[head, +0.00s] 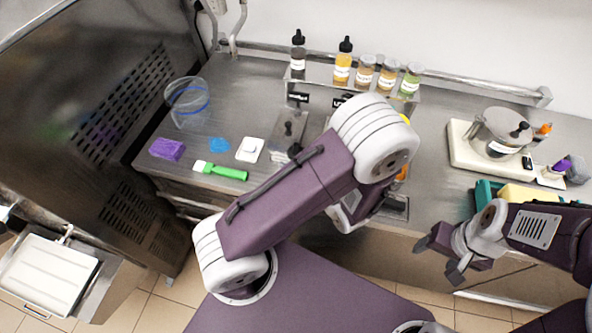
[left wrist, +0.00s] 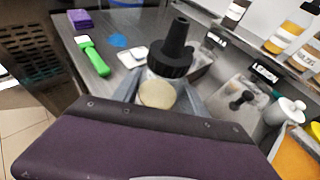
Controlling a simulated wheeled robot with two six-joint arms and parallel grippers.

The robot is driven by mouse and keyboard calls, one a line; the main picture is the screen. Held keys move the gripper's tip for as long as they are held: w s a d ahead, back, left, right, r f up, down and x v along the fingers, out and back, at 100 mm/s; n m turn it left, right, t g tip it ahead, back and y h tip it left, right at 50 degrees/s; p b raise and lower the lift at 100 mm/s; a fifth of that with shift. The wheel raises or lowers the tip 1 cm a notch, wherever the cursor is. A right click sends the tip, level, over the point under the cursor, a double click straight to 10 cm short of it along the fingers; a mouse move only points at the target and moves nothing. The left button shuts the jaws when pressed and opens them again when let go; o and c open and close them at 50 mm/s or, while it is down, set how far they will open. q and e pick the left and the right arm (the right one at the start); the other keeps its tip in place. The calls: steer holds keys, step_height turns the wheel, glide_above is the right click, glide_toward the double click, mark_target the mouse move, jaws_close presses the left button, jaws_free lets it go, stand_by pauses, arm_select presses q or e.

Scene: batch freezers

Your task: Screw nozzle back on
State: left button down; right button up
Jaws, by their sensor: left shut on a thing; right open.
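A bottle (left wrist: 157,95) with a pale round patch is between the fingers of my left gripper (left wrist: 163,93) in the left wrist view. My left gripper is shut on it. A black nozzle (left wrist: 172,58) with a ribbed collar and narrow tip shows at the bottle's top end. Whether its thread is tight cannot be told. In the head view my left arm hides the fingers and most of what they hold. My right gripper (head: 444,262) is open and empty in front of the counter's right part.
Several bottles stand on the rear shelf (head: 335,84). A clear jug (head: 186,103), purple sponge (head: 167,149), green-handled brush (head: 220,171) and white scale (head: 249,149) lie at the left. A lidded container (head: 287,128) is behind my left arm. A white-based appliance (head: 463,150) stands at the right.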

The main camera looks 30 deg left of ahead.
arm_select(q)
steer(key=shift+f, duration=2)
steer(key=shift+f, duration=0.1)
steer(key=c, duration=0.6)
jaws_free()
steer(key=shift+r, duration=0.3)
steer(key=v, duration=1.2)
steer(key=shift+f, duration=0.1)
